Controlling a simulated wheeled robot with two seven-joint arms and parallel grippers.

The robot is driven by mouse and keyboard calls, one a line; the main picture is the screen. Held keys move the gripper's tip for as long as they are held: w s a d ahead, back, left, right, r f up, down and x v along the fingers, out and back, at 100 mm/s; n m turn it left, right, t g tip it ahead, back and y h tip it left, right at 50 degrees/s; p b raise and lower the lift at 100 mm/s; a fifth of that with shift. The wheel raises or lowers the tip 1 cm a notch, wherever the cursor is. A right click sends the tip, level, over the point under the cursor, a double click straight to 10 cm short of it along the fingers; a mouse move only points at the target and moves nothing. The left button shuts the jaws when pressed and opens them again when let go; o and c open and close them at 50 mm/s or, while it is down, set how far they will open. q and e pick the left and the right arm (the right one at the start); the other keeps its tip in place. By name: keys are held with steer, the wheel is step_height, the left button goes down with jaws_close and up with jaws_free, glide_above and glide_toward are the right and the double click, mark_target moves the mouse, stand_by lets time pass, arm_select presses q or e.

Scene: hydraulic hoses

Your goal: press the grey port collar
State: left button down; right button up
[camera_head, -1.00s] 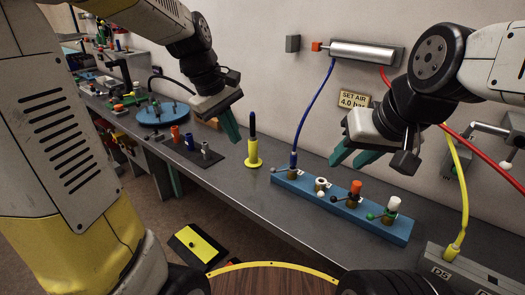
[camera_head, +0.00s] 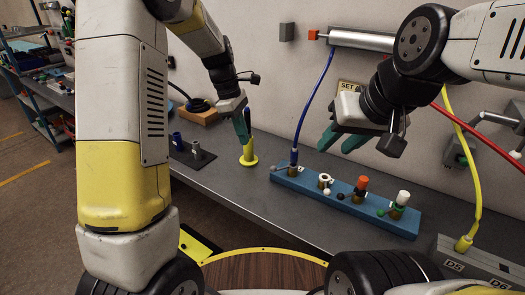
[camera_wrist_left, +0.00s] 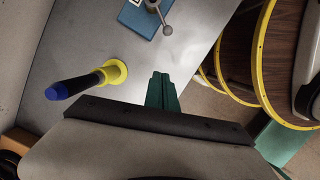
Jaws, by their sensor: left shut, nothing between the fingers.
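A blue port block (camera_head: 342,209) lies on the bench with a row of ports. The leftmost port has the blue hose (camera_head: 322,85) in it and a small grey ball lever (camera_head: 273,168); this lever also shows in the left wrist view (camera_wrist_left: 166,30). I cannot clearly tell which collar is the grey one. My left gripper (camera_head: 243,128) is shut and empty, left of the block beside a yellow stand (camera_head: 249,159); its fingers (camera_wrist_left: 162,92) show above the bench in the left wrist view. My right gripper (camera_head: 341,141) hangs empty above the block, its fingers apart.
The yellow stand holds an upright dark rod with a blue tip (camera_wrist_left: 57,91). A dark plate with plugs (camera_head: 190,155) lies farther left. A grey box with a yellow hose (camera_head: 466,243) stands at the right. Bare bench lies between stand and block.

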arm_select(q)
steer(key=x, duration=0.9)
steer(key=shift+s+f, duration=0.1)
steer(key=shift+f, duration=0.25)
steer(key=d, duration=0.3)
steer(key=shift+s+d+r, duration=0.15)
steer(key=shift+s+r, duration=0.05)
steer(key=shift+s, duration=0.2)
steer(key=shift+d, duration=0.35)
steer(key=shift+s, duration=0.15)
steer(key=shift+s+d+n, duration=0.1)
steer(key=shift+s+n, duration=0.15)
steer(key=shift+n, duration=0.15)
